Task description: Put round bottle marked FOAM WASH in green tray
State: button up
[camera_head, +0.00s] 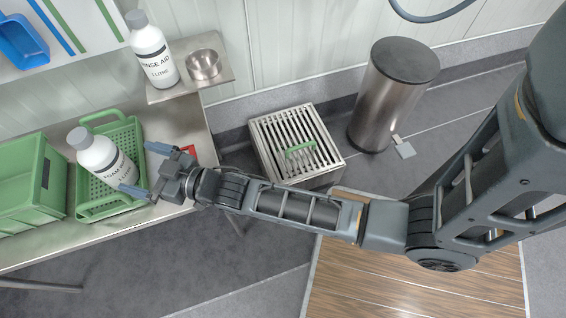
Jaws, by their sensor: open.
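The round white bottle marked FOAM WASH (103,158), with a grey cap, stands in the green tray (128,130), a shallow perforated tray with handles, on the metal counter. Its base is inside the tray's rim, and it looks upright. My gripper (140,170) is just to the right of the bottle, with its two blue-grey fingers spread apart and pointing towards it. The fingers are over the tray's right side and hold nothing. The lower finger's tip is close to the bottle's lower part; I cannot tell whether they touch.
A deeper green crate (28,190) stands left of the tray. A RINSE AID bottle (153,52) and a metal cup (204,65) stand on a small shelf (215,84) behind. A slatted metal box (265,138) and a steel bin (388,105) stand on the floor to the right.

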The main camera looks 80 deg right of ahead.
jog(key=s+r+g, duration=0.2)
jog(key=s, duration=1.9)
jog(key=s+r+g, duration=0.1)
jog(key=s+r, duration=1.1)
jog(key=s, duration=0.3)
jog(key=shift+s+a+r, duration=0.15)
jog(key=shift+a+r, duration=0.1)
jog(key=shift+r, duration=0.05)
